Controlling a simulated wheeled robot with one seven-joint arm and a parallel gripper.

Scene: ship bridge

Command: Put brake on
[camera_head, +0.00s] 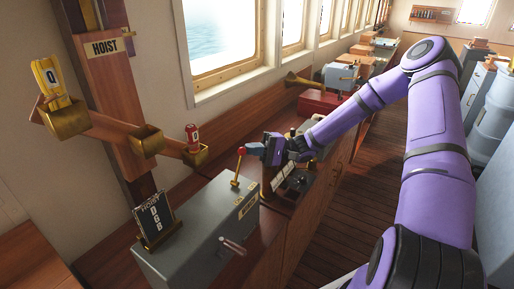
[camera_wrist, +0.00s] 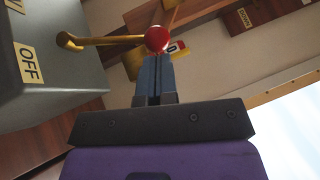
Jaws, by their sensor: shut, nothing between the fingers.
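The brake lever is a brass rod with a red ball knob (camera_head: 241,151), standing nearly upright from the top of a grey box (camera_head: 195,232). The red knob (camera_wrist: 158,39) also shows in the wrist view, with the brass rod (camera_wrist: 108,41) running left to the box. An OFF label (camera_wrist: 28,63) is on the box, and another label is cut off at the picture's edge. My gripper (camera_head: 249,150) is shut and empty, its fingertips (camera_wrist: 155,58) right beside the knob. I cannot tell whether they touch it.
A small slate (camera_head: 154,219) stands on the box.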

